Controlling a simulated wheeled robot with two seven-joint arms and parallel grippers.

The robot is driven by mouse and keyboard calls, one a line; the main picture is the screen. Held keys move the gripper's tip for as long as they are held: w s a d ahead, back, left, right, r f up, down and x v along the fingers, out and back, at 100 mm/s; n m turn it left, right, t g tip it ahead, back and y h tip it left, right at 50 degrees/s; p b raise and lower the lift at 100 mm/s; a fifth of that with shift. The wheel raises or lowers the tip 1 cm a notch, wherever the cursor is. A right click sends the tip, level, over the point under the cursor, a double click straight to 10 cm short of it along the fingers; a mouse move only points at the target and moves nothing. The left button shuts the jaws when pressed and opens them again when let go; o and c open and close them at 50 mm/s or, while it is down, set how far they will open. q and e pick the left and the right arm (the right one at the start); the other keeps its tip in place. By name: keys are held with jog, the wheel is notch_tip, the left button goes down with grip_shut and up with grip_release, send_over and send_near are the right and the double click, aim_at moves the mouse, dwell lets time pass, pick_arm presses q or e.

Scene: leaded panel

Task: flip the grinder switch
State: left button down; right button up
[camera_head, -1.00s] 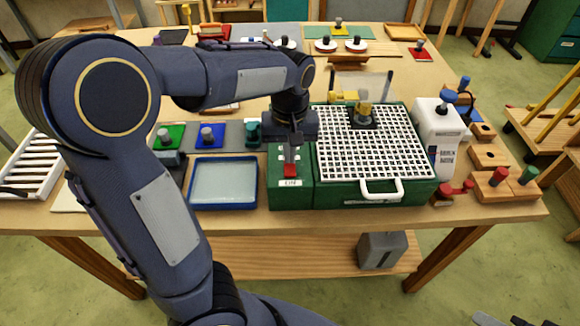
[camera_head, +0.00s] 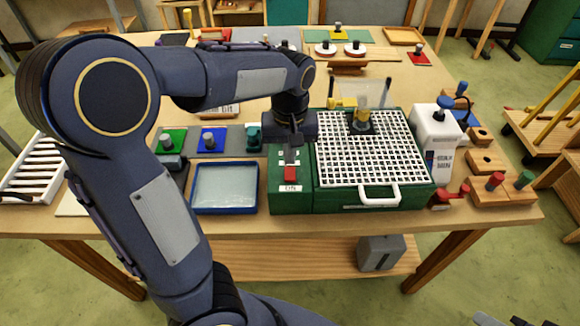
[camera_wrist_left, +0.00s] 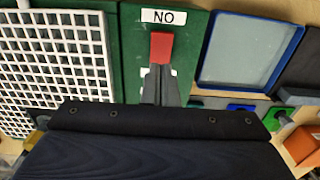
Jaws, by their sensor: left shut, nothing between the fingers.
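The red grinder switch (camera_head: 290,174) sits on the narrow green box at the left side of the grinder (camera_head: 330,198), just behind a white label. In the left wrist view the red switch (camera_wrist_left: 161,47) lies right at my fingertips, and the label (camera_wrist_left: 164,16) shows the letters O and N upside down. My left gripper (camera_head: 291,157) is shut and empty, pointing down at the far edge of the switch. Its fingers (camera_wrist_left: 159,82) overlap the switch's edge in the wrist view; I cannot tell whether they touch it.
A white grid (camera_head: 370,150) with a front handle covers the grinder. A blue-rimmed tray (camera_head: 224,210) stands close left of the switch box. A white bottle (camera_head: 437,140) and wooden blocks (camera_head: 500,193) stand to the right. Coloured glass pieces lie behind the tray.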

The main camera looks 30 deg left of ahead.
aim_at(289, 171)
pick_arm(q)
notch_tip(289, 171, up, 4)
jog(key=p, duration=0.3)
jog(key=shift+r+p, duration=0.25)
jog(key=shift+p, duration=0.05)
jog(key=s+d+m+t+h, duration=0.2)
jog(key=s+t, duration=0.1)
jog(key=s, duration=0.5)
jog(key=s+d+m+t+h+b, duration=0.1)
jog(key=s+d+m+t, duration=0.1)
jog(key=s, duration=0.7)
jog(key=shift+m+t+h, duration=0.3)
jog(key=shift+t+h, duration=0.1)
